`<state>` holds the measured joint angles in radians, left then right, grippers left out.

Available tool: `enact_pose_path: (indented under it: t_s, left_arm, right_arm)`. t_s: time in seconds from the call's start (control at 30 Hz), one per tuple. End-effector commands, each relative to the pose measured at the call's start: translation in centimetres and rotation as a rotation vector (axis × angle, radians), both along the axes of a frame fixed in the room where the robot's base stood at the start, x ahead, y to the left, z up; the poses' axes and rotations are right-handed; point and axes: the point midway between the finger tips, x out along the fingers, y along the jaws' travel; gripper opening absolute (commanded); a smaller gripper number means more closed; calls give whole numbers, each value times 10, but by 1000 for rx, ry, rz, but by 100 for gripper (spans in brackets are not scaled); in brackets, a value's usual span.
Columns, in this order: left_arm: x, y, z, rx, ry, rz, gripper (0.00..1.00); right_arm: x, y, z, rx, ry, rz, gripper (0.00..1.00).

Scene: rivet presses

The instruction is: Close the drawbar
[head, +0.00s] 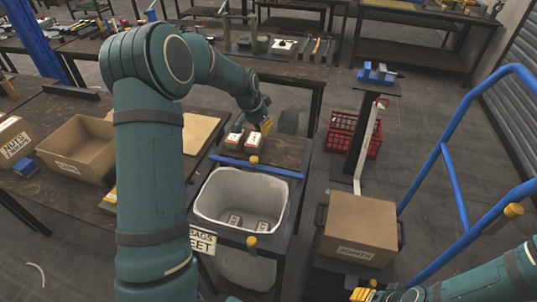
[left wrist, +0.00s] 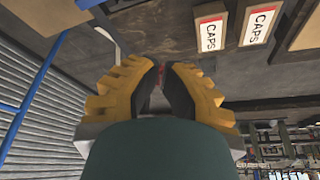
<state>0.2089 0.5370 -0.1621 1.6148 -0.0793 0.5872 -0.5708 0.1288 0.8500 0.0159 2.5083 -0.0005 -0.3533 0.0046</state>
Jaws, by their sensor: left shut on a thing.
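My left gripper (head: 261,124) reaches down at the dark bench, beside two small boxes, in the head view. In the left wrist view its yellow fingers (left wrist: 160,77) are close together, with a small reddish thing (left wrist: 161,76) between the dark pads. The fingers hide most of that thing, and I cannot tell whether it belongs to the drawbar. A blue bar (head: 257,169) runs along the bench's near edge, above the bin. I cannot tell which part is the drawbar. My right gripper (head: 364,293) is partly seen at the bottom edge; its opening is unclear.
The two CAPS boxes (head: 246,140) lie close to my left gripper. A white-lined bin (head: 213,197) holds a few items. A cardboard box (head: 358,229), a red crate (head: 343,129), a stand with a white bar (head: 366,150) and blue rails (head: 456,192) are at the right.

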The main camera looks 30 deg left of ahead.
Motion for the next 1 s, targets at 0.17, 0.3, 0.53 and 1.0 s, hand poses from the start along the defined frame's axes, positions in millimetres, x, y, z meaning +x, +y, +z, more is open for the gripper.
enact_pose_path:
  t_s: [0.17,0.3,0.53,1.0]
  left_arm:
    - [1,-1,-16,-1,0,1,0]
    - [5,-2,-27,-2,2,0,0]
    - [18,-5,-68,-1,3,0,0]
    - [8,-2,-111,-1,1,3,0]
  right_arm:
    - [-2,1,-14,0,5,5,47]
    - [-2,1,-15,0,5,5,47]
    - [0,0,-23,0,1,4,47]
    - [2,0,-34,-1,-5,2,47]
